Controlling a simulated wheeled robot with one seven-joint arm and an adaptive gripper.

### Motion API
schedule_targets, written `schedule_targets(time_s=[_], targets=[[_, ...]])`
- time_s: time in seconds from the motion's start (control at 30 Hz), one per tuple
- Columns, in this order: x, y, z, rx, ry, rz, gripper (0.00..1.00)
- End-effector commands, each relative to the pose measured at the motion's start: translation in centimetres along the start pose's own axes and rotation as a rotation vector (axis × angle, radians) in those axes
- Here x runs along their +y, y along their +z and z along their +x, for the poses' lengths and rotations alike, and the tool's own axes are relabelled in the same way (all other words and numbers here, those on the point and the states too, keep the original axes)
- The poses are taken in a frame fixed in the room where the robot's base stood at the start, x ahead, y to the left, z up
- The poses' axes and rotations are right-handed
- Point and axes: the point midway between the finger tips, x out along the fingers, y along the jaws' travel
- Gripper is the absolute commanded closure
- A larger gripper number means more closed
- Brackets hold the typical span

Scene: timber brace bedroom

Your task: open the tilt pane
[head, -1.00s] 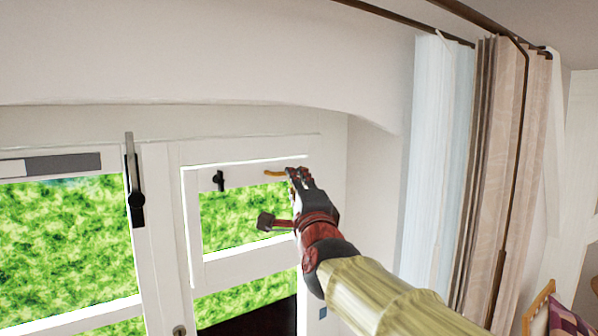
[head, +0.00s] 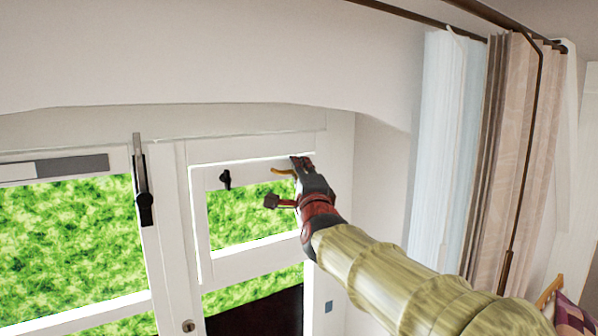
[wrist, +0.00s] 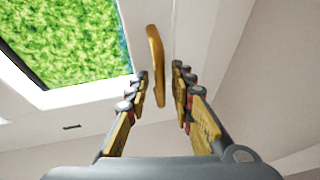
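The tilt pane (head: 250,262) is the small white-framed upper window at the middle of the head view, with green foliage behind its glass. Bright lines run along its top and left edges; I cannot tell if it stands ajar. An orange-yellow handle (head: 283,171) sits on its top rail near the right end. My gripper (head: 303,163) is at that corner, just right of the handle. In the wrist view my gripper (wrist: 160,85) is open, and the lower end of the handle (wrist: 156,62) shows between its fingertips. Contact cannot be told.
A small black catch (head: 226,179) is on the pane's top rail. A larger window with a black and grey lever (head: 142,185) is to the left. Curtains (head: 515,130) hang at the right. A wall recess is close beside my arm.

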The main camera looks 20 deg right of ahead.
Motion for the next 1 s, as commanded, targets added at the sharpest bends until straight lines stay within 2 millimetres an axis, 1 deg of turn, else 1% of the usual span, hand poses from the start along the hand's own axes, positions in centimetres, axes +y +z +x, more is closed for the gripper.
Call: schedule_targets(time_s=[0.03,0.37,1.0], targets=[[0.01,0.0,-0.01,0.0,0.0,0.0,0.81],[0.0,0.0,-0.02,0.0,0.0,0.0,1.0],[0.08,-0.01,-0.01,0.0,0.002,0.0,1.0]])
